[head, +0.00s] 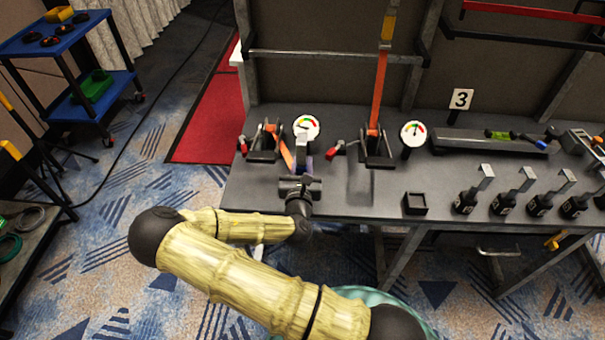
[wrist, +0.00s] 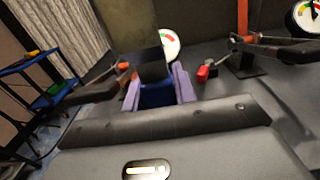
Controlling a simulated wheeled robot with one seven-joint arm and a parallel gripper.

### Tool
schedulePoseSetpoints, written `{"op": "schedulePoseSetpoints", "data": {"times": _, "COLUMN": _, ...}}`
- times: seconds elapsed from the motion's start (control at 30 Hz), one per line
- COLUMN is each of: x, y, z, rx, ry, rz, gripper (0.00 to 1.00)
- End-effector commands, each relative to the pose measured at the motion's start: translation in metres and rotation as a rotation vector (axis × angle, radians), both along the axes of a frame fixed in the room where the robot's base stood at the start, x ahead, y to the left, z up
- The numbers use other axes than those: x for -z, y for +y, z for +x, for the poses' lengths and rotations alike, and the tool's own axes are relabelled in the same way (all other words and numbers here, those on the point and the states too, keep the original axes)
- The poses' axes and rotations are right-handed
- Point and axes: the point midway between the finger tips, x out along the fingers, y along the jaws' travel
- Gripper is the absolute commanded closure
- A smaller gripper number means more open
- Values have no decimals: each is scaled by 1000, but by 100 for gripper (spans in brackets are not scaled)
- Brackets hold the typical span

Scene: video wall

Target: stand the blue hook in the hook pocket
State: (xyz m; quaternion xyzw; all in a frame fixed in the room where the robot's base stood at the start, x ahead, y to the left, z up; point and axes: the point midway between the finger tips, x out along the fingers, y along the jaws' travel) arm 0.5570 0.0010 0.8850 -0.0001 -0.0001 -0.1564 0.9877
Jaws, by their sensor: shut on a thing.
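My gripper (head: 301,177) is over the left part of the grey bench, in front of the left gauge. In the wrist view its two purple fingers (wrist: 158,88) are shut on the blue hook (wrist: 157,95), whose blue body sits between them with a dark block-like top above. In the head view the hook (head: 302,151) shows a pale grey upper part, with a little blue by the fingers. Its lower end is hidden by the gripper. A small black open square box (head: 415,203), which looks like the hook pocket, sits at the bench's front edge, right of my gripper.
Several silver hooks on black bases (head: 465,202) stand in a row right of the box. Red-handled clamps (head: 264,143) and an orange strap (head: 379,90) are behind and beside my gripper. Gauges (head: 413,133) stand at the back. Bench surface (head: 345,205) left of the box is clear.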

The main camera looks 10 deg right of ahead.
Motion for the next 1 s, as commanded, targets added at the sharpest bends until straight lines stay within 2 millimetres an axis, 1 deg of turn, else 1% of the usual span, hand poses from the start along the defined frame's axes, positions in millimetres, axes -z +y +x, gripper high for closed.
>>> {"op": "schedulePoseSetpoints", "data": {"times": 0.2, "x": 29, "y": -1, "z": 0, "rx": 0, "ry": 1, "rz": 0, "gripper": 93}}
{"op": "schedulePoseSetpoints", "data": {"times": 0.27, "x": 34, "y": -1, "z": 0, "rx": 0, "ry": 1, "rz": 0, "gripper": 93}}
{"op": "schedulePoseSetpoints", "data": {"times": 0.53, "x": 35, "y": 0, "z": 0, "rx": 0, "ry": 0, "rz": 0, "gripper": 93}}
{"op": "schedulePoseSetpoints", "data": {"times": 0.67, "x": 39, "y": 0, "z": 0, "rx": 0, "ry": 0, "rz": 0, "gripper": 93}}
{"op": "schedulePoseSetpoints", "data": {"times": 0.7, "x": 38, "y": 0, "z": 0, "rx": 0, "ry": 1, "rz": 0, "gripper": 65}}
{"op": "schedulePoseSetpoints", "data": {"times": 0.77, "x": 38, "y": 0, "z": 0, "rx": 0, "ry": 1, "rz": 0, "gripper": 53}}
{"op": "schedulePoseSetpoints", "data": {"times": 0.8, "x": 38, "y": 0, "z": 0, "rx": 0, "ry": 1, "rz": 0, "gripper": 51}}
{"op": "schedulePoseSetpoints", "data": {"times": 1.0, "x": 38, "y": 0, "z": 0, "rx": 0, "ry": 1, "rz": 0, "gripper": 51}}
